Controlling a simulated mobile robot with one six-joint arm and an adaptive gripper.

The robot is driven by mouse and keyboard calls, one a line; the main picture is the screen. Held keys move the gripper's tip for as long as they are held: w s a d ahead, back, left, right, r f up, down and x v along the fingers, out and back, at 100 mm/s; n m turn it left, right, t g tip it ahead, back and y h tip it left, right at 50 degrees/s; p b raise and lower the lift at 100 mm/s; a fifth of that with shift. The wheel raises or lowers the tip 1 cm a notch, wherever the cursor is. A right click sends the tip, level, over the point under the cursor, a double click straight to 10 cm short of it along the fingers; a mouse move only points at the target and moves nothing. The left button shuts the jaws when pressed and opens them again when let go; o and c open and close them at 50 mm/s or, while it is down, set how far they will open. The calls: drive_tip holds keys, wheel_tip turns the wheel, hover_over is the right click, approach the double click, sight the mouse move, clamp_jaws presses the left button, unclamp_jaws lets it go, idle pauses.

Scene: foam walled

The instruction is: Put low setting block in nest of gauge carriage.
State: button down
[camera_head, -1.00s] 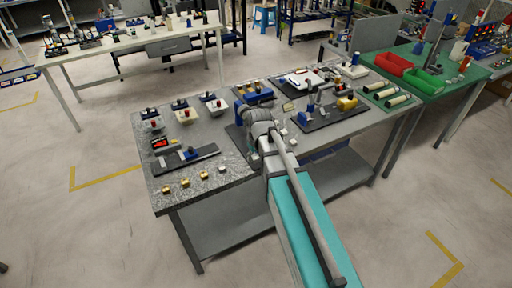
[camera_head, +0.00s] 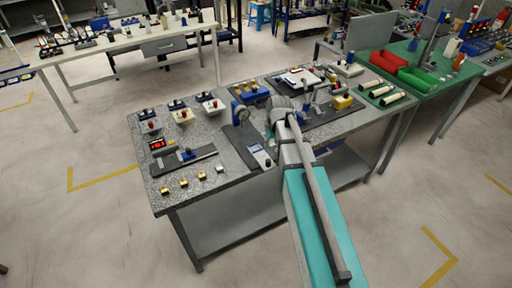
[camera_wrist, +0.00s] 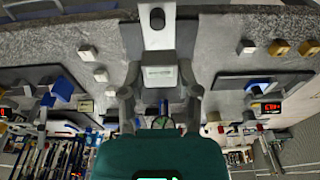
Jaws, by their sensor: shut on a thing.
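In the wrist view, my gripper (camera_wrist: 160,80) has its two grey fingers on either side of a pale block with a small label, which I take to be the low setting block (camera_wrist: 160,76). The gripper is shut on it. Just above the block in that view is a light grey part with a black knob, seemingly the gauge carriage (camera_wrist: 158,38). In the head view, the pale carriage (camera_head: 262,156) sits at the near end of a dark base plate, below a blue dial gauge (camera_head: 240,113). My arm hides the gripper and block there. The nest is not clear.
Several small gold blocks (camera_head: 183,183) and a silver one (camera_head: 220,169) stand along the near left edge. A dark plate with a blue slider (camera_head: 187,155) lies left. Small white cubes (camera_wrist: 100,75) show in the wrist view. Red (camera_head: 388,62) and green bins stand on the green table.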

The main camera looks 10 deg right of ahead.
drive_tip(key=shift+w+d, duration=0.1)
idle(0.3)
drive_tip(key=b, duration=0.5)
approach(255, 148)
drive_tip(key=s+r, duration=0.1)
drive_tip(key=s, duration=0.2)
drive_tip(key=w+f+b, duration=0.3)
drive_tip(key=shift+f+b, duration=0.3)
drive_tip(key=shift+w+f, duration=0.3)
drive_tip(key=shift+w, duration=0.05)
drive_tip(key=shift+w+f+b, duration=0.45)
drive_tip(key=shift+f+b, duration=0.2)
drive_tip(key=shift+b, duration=0.3)
drive_tip(key=shift+s+f+b, duration=0.1)
drive_tip(key=shift+f+b, duration=1.25)
drive_tip(key=shift+f, duration=0.15)
